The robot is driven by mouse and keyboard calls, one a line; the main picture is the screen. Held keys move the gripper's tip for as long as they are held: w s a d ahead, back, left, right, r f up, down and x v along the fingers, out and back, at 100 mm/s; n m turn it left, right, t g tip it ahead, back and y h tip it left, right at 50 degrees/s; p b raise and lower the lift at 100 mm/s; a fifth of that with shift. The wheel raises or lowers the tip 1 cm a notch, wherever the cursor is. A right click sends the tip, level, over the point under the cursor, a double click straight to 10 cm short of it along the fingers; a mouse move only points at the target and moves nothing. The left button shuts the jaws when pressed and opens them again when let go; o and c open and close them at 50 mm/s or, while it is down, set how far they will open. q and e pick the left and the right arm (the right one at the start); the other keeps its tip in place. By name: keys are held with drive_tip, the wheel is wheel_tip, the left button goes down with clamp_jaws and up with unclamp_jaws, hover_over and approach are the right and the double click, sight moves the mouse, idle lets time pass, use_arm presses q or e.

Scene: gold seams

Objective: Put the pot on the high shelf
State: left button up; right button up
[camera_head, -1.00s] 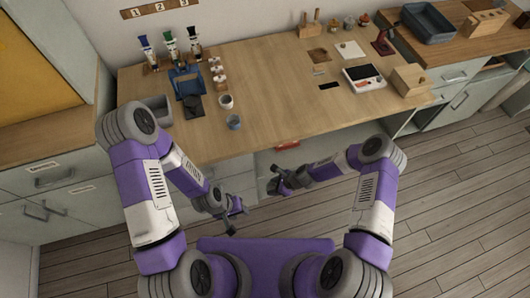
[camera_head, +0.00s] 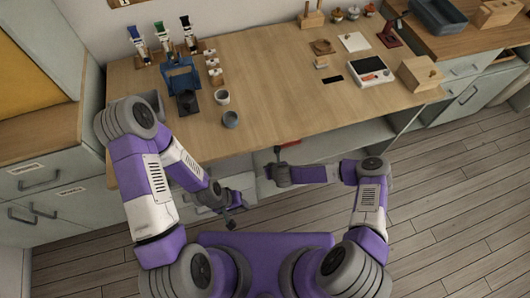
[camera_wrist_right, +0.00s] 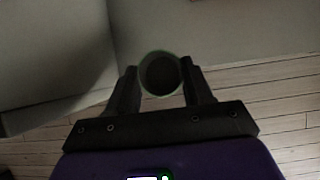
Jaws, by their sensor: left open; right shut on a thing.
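In the head view my right gripper (camera_head: 273,172) is low, in front of the open space under the worktable's front edge; the pot is not clear there. My left gripper (camera_head: 230,208) is open and empty, low in front of the table's drawers. I cannot make out a high shelf in these views.
A grey tray (camera_head: 437,15) lies back right.

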drive_tip(key=w+a+b, duration=0.1)
drive_tip(key=w, duration=0.2)
drive_tip(key=w+a, duration=0.1)
drive_tip(key=w, duration=0.2)
drive_tip(key=w+a+b, duration=0.1)
drive_tip(key=w, duration=0.2)
drive_tip(key=shift+w+a+b, duration=0.15)
drive_tip(key=shift+w+b, duration=0.2)
wheel_tip(320, 180, down, 4)
drive_tip(key=shift+w+r+b, duration=0.15)
drive_tip(key=shift+b, duration=0.85)
drive_tip(key=shift+r, duration=0.1)
drive_tip(key=o, duration=1)
